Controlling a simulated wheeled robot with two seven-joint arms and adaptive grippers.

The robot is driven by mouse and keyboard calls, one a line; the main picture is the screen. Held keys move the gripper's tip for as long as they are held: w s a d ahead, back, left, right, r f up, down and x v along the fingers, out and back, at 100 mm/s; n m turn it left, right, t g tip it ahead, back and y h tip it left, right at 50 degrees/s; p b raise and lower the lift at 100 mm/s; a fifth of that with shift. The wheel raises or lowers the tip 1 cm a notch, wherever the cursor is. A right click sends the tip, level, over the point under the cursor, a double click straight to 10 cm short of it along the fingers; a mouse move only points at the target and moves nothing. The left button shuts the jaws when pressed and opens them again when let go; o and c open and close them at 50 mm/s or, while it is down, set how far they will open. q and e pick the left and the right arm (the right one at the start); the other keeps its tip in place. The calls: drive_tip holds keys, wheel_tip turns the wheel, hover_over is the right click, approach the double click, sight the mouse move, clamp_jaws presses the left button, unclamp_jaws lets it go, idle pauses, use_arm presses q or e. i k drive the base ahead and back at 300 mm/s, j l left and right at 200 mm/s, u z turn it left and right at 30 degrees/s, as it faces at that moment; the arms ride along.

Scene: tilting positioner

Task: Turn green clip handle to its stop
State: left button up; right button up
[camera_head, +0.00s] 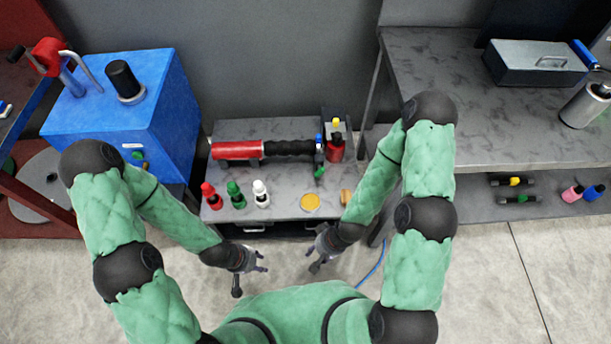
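A small green handle-like part (320,172) shows at the right end of the red and black cylindrical tool (240,150) on the low grey bench. It is too small to tell its turn angle, or for certain that it is the clip handle. My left gripper (250,281) is in front of the bench, its fingers apart and empty. My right gripper (312,259) is also in front of the bench, below and apart from the green part, its fingers apart and empty. Neither gripper touches anything.
On the bench (285,203) stand red (211,195), green (236,194) and white (261,193) bottles, a yellow disc (310,202) and a red bottle (335,150). A blue machine (150,110) stands left, a higher grey table (440,80) right. A blue hose (373,268) lies on the floor.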

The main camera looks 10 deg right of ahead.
sight(321, 170)
drive_tip(key=l+u, duration=0.3)
drive_tip(key=u, duration=0.15)
drive_tip(key=l+u, duration=0.3)
drive_tip(key=u, duration=0.2)
drive_tip(key=l+u, duration=0.25)
drive_tip(key=u, duration=0.2)
drive_tip(key=k+l, duration=0.1)
drive_tip(key=l, duration=0.15)
drive_tip(key=k+l, duration=0.1)
drive_tip(key=l, duration=0.15)
